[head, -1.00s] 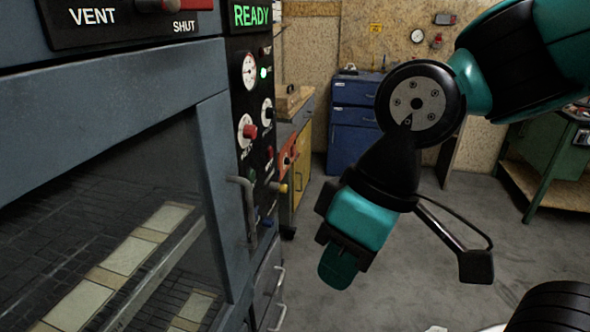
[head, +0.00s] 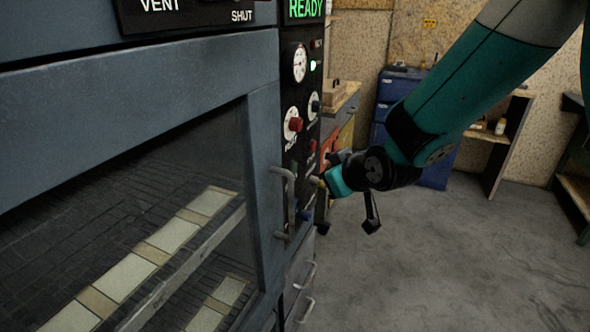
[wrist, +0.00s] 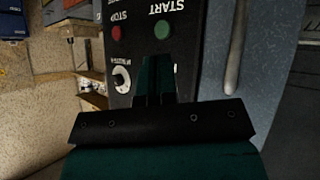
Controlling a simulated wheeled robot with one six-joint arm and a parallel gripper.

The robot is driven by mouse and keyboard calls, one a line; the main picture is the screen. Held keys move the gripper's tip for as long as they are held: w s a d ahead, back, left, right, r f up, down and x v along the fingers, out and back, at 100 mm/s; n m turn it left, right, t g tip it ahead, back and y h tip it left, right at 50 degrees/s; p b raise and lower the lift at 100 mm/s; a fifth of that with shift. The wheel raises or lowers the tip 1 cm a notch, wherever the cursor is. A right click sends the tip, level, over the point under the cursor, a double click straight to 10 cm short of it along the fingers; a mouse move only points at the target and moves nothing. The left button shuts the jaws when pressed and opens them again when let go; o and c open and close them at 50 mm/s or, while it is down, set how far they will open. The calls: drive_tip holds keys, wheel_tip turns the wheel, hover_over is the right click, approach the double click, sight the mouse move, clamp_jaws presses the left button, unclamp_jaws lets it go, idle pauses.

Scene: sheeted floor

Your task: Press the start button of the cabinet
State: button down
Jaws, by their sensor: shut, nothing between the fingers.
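The cabinet (head: 150,90) fills the left of the head view, with a lit READY display (head: 304,9) above its black control panel (head: 297,130). In the wrist view, which shows the panel upside down, the green start button (wrist: 163,30) lies beside its START label. The red stop button (wrist: 117,33) is to its left. My gripper (wrist: 156,64) is shut and empty, its tips pointing at the panel just short of the start button in the picture. Contact cannot be seen. In the head view my gripper (head: 333,179) is at the panel's right side, partly hidden by my arm.
A vertical door handle (head: 288,205) stands out left of my gripper. A blue drawer unit (head: 395,90) and a wooden shelf (head: 505,125) stand behind. The grey floor (head: 450,260) at right is clear.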

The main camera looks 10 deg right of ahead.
sight(294, 169)
drive_tip(key=w+d+f+n+t, duration=0.5)
drive_tip(key=w+f+t, duration=0.1)
drive_tip(key=w+t, duration=0.1)
drive_tip(key=shift+d+f+n+t, duration=0.35)
drive_tip(key=shift+f+n+t, duration=0.05)
drive_tip(key=shift+t, duration=0.1)
drive_tip(key=w+a+p, duration=0.5)
drive_tip(key=a+p, duration=0.2)
drive_tip(key=p, duration=0.4)
drive_tip(key=shift+w+a, duration=0.1)
drive_tip(key=shift+w+a+r+p, duration=0.1)
drive_tip(key=shift+w+a+p, duration=0.05)
drive_tip(key=shift+p, duration=0.75)
idle(1.1)
